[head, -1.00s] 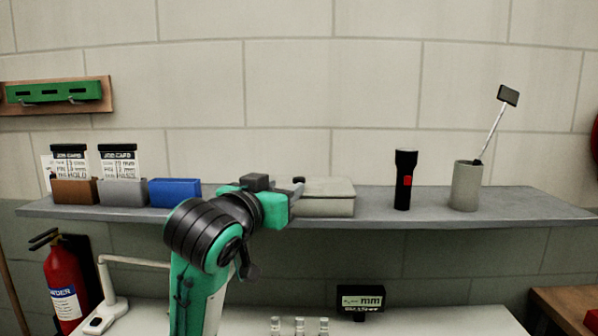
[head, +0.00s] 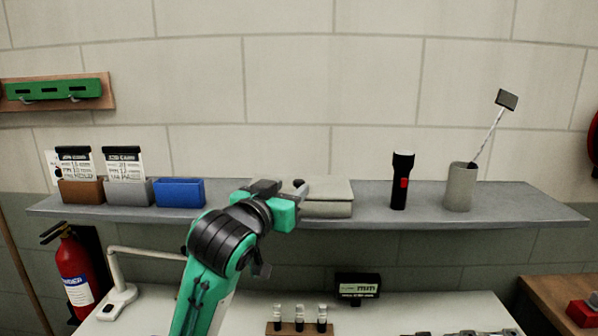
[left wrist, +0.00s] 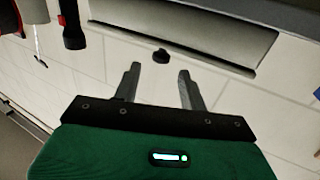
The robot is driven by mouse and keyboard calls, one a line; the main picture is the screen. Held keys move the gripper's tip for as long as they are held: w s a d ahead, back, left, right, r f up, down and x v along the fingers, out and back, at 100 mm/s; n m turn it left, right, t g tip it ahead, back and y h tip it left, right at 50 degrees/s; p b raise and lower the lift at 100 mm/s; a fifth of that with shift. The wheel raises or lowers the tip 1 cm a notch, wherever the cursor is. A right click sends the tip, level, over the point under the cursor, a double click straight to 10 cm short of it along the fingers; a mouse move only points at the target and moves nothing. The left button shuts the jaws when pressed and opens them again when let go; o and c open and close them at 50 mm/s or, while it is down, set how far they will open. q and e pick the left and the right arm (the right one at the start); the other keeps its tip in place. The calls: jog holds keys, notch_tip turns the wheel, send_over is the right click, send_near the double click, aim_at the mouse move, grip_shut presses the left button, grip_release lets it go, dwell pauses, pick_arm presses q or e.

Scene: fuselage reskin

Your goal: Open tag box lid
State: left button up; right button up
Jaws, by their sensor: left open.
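The tag box (head: 328,207), a low grey-beige box with its lid down, sits on the wall shelf. A small dark knob (head: 298,183) shows at its left end, partly behind my gripper. My left gripper (left wrist: 157,73) is open and empty. In the left wrist view the knob (left wrist: 160,56) lies just beyond and between the two fingertips, with a gap, and the box (left wrist: 200,25) is behind it. In the head view the left hand (head: 285,210) covers the left end of the box. My right gripper is not in view.
On the shelf (head: 500,205), a black torch (head: 402,180) and a grey cup (head: 461,187) with a mirror tool stand right of the box. Blue (head: 179,193), grey and brown bins stand left. A bench with a display (head: 358,286) and small vials lies below.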

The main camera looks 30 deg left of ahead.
aim_at(297, 183)
pick_arm(q)
jog(key=w, duration=0.2)
jog(key=w+p, duration=0.1)
jog(key=w+a+p, duration=0.1)
jog(key=w, duration=0.1)
jog(key=shift+w, duration=0.35)
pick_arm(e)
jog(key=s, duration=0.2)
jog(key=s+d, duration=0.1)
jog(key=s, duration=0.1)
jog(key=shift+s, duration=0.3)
pick_arm(q)
grip_shut()
